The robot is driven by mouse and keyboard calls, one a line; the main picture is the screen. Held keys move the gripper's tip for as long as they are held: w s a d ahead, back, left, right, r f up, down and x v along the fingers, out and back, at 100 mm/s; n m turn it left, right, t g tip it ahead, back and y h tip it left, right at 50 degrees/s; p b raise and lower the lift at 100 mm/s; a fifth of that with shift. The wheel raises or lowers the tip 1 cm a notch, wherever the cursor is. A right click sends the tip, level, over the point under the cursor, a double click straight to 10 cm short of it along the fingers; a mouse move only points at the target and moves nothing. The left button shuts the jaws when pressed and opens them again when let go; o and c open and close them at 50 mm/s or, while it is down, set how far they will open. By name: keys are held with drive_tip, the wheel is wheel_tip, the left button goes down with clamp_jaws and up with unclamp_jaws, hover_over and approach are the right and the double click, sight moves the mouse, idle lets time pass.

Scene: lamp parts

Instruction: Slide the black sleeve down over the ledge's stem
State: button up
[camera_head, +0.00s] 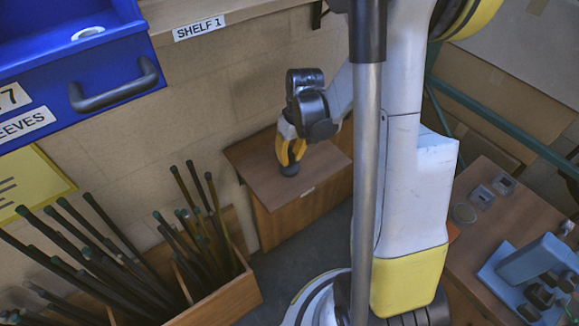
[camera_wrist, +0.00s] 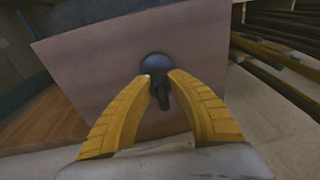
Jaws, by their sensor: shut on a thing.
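My gripper (camera_head: 289,157) points down over the brown wooden ledge (camera_head: 250,158) below the shelf. In the wrist view its yellow fingers (camera_wrist: 160,86) close on the narrow black sleeve (camera_wrist: 162,101). The stem cannot be made out apart from these dark parts. I cannot tell whether the sleeve is around it or how far down it sits.
A blue drawer (camera_head: 110,65) labelled for sleeves hangs at the upper left. Wooden bins (camera_head: 228,293) of dark rods stand at the lower left. A brown table (camera_head: 470,235) with blue and grey parts is at the right. The ledge top around the gripper is clear.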

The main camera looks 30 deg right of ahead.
drive_tip(key=shift+f+b, duration=1.1)
drive_tip(key=shift+b, duration=0.2)
idle(5.8)
drive_tip(key=o, duration=0.9)
